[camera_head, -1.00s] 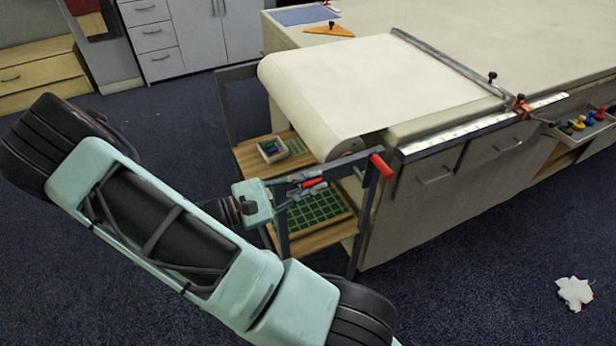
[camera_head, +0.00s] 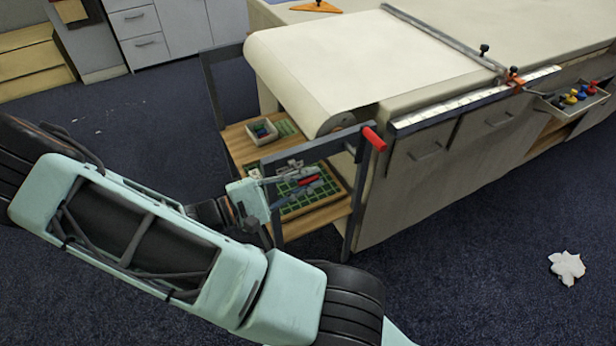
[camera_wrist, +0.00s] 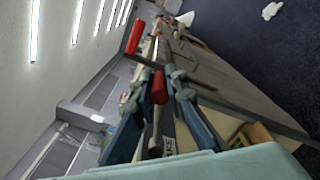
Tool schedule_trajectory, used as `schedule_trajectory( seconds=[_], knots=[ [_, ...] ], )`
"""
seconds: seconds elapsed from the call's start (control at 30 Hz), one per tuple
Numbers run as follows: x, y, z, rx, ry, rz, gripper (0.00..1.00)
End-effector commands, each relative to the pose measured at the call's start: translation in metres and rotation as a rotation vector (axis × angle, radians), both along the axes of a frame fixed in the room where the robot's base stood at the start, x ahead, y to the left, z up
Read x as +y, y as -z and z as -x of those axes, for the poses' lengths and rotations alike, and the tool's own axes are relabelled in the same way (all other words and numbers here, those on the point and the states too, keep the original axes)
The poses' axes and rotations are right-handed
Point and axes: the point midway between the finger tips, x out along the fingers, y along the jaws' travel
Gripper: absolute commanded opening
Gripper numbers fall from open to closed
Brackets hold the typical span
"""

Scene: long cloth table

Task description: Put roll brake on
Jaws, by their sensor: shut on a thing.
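The roll brake's lever has a red grip (camera_head: 308,181), low beside the front bar of the dark roll stand (camera_head: 350,240). My gripper (camera_head: 297,176) reaches in from the left and is shut on this lever. In the wrist view the red grip (camera_wrist: 159,87) lies between the two fingers of my gripper (camera_wrist: 158,78), its shaft running back towards the palm. The brake's contact with the roll is hard to make out.
Wooden shelves below hold a small box (camera_head: 262,132) and a green gridded tray (camera_head: 300,205). Crumpled paper (camera_head: 567,267) lies on the otherwise open floor at right.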

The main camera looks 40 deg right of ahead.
Motion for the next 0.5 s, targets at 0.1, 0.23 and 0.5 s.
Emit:
schedule_trajectory(
  seconds=[0.1, 0.23, 0.5],
  knots=[
    [0.0010, 0.0026, 0.0002, 0.002, -0.001, -0.005, 0.00],
    [0.0011, 0.0031, 0.0002, 0.002, -0.001, -0.007, 0.00],
    [0.0010, 0.0031, 0.0003, 0.003, -0.001, -0.006, 0.27]
  ],
)
